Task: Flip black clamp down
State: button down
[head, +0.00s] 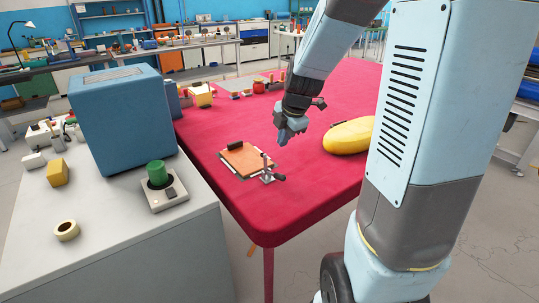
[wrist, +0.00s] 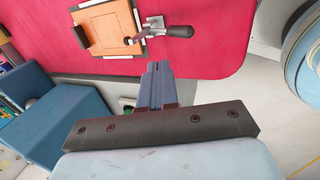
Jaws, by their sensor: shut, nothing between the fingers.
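The clamp (head: 267,178) stands at the front right corner of an orange-brown board (head: 243,160) on the red table. It has a metal base, a thin upright part and a black handle (head: 280,178) pointing right. In the wrist view the black handle (wrist: 180,31) lies to the right of the board (wrist: 108,25), with a metal part between them. My gripper (head: 282,142) is above the table, behind and slightly right of the clamp, apart from it. Its fingers (wrist: 153,66) are shut together and empty, and show below the handle in the wrist view.
A dark block (head: 235,146) sits at the board's back edge. A yellow inflatable-looking object (head: 349,136) lies right on the red table (head: 215,130). A grey bench (head: 120,245) with a blue box (head: 122,120) stands left. The table around the board is clear.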

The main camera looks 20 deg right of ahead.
jog(key=shift+f, duration=0.15)
send_near(266, 164)
jog(key=s+f, duration=0.1)
jog(key=f, duration=0.1)
jog(key=s+f, duration=0.1)
jog(key=shift+s+d+f, duration=0.3)
jog(key=shift+d+f, duration=0.05)
jog(key=shift+d, duration=0.05)
jog(key=shift+w+a+f, duration=0.1)
jog(key=shift+w+a, duration=0.05)
jog(key=shift+w, duration=0.3)
jog(key=shift+w+a+f, duration=0.1)
jog(key=shift+w+a, duration=0.05)
jog(key=shift+w, duration=0.25)
jog(key=shift+w+a, duration=0.2)
jog(key=shift+w, duration=0.35)
jog(key=shift+w+a, duration=0.15)
jog(key=shift+w, duration=0.4)
jog(key=shift+w+d, duration=0.1)
jog(key=shift+d, duration=0.05)
